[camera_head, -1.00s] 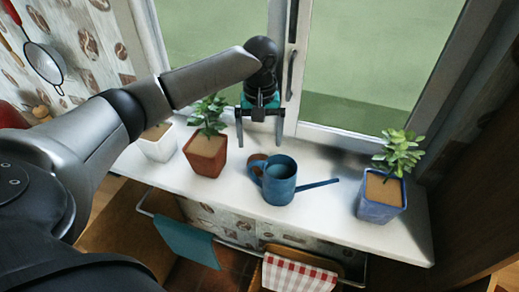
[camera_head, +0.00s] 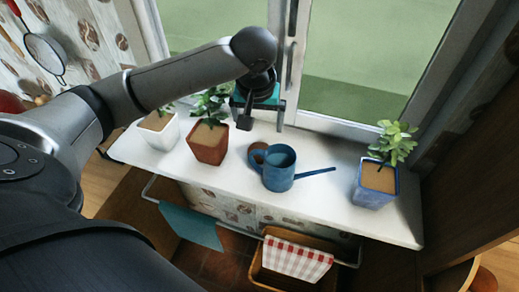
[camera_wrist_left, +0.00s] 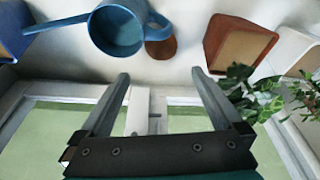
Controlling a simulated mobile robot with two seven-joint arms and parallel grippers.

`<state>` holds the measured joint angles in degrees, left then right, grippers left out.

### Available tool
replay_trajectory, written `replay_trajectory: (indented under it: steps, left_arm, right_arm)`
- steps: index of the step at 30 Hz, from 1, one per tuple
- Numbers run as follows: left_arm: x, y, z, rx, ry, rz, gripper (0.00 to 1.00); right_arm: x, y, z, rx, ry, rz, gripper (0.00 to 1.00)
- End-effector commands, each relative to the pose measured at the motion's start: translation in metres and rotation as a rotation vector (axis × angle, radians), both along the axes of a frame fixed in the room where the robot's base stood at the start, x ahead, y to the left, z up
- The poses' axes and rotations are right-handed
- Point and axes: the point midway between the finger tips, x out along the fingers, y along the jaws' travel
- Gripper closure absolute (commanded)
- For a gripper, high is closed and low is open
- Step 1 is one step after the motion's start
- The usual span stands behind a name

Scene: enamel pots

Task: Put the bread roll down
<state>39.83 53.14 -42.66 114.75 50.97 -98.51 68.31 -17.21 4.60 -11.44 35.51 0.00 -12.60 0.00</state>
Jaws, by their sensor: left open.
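The bread roll (camera_head: 258,154) is a small brown round thing lying on the white windowsill, close behind and left of the blue watering can (camera_head: 279,172), which partly hides it. In the left wrist view the roll (camera_wrist_left: 161,50) shows past the fingertips, beside the can (camera_wrist_left: 117,30). My left gripper (camera_head: 262,124) is open and empty, above the back of the sill near the window, apart from the roll. Its two spread fingers also show in the wrist view (camera_wrist_left: 160,76). My right gripper is not in view.
A terracotta pot plant (camera_head: 208,146) and a white pot (camera_head: 159,133) stand left of the roll. A blue pot plant (camera_head: 375,187) stands at the right. The sill (camera_head: 325,207) is bare between can and blue pot. The window frame (camera_head: 340,127) rises behind.

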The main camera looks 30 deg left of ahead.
Motion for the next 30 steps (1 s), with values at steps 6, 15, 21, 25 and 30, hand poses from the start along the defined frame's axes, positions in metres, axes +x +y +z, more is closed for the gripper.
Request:
replay_trajectory:
  steps: [6, 15, 21, 25, 30]
  left_arm:
    - [0.01, 0.006, -0.047, 0.001, 0.006, 0.003, 0.0]
    - [0.021, 0.011, -0.088, 0.0, 0.004, 0.001, 0.0]
    - [0.025, 0.014, -0.103, 0.001, 0.004, 0.002, 0.0]
    - [0.029, 0.018, -0.122, 0.002, 0.004, 0.003, 0.0]
    - [0.034, 0.019, -0.138, 0.0, 0.004, 0.001, 0.0]
  right_arm:
    - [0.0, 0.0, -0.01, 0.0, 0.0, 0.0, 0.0]
    - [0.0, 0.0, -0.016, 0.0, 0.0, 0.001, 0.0]
    - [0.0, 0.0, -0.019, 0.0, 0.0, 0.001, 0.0]
    - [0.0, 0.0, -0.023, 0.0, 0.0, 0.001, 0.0]
    - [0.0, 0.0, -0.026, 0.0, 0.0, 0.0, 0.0]
